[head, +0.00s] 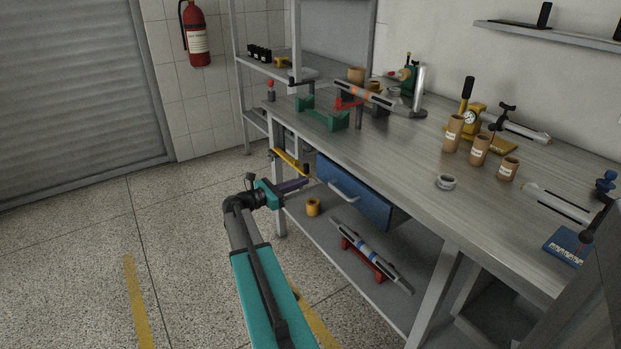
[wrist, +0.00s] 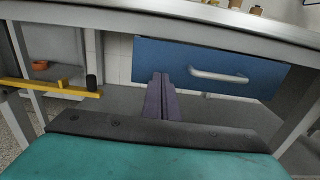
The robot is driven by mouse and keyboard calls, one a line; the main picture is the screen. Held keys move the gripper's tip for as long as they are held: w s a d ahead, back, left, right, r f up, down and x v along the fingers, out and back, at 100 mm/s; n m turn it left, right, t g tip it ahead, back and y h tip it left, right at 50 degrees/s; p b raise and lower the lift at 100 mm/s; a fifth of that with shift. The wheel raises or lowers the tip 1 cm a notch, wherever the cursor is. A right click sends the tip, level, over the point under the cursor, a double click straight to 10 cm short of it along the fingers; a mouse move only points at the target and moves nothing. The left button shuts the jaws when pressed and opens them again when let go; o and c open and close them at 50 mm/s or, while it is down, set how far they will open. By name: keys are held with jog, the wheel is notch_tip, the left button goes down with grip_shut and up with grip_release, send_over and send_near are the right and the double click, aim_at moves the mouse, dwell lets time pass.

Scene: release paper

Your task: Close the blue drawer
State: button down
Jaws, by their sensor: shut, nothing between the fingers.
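The blue drawer (head: 370,203) sits under the front edge of the workbench top, with a pale bar handle (head: 343,192) on its front. In the wrist view the drawer front (wrist: 210,70) spans the upper middle, and its handle (wrist: 220,75) lies right of my fingers. I cannot tell how far the drawer stands out. My gripper (head: 304,183) is shut and empty, pointing toward the bench near the drawer's left end. In the wrist view my purple fingertips (wrist: 160,77) are together and overlap the lower left part of the drawer front. Contact cannot be made out.
A yellow bar (head: 289,161) juts out left of the drawer. The lower shelf (head: 320,228) holds a yellow-orange cylinder (head: 313,207) and a grey tube on a red stand (head: 370,262). Several tools and brown containers stand on the benchtop (head: 400,150).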

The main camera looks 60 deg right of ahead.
jog(key=v, duration=0.6)
dwell(0.5)
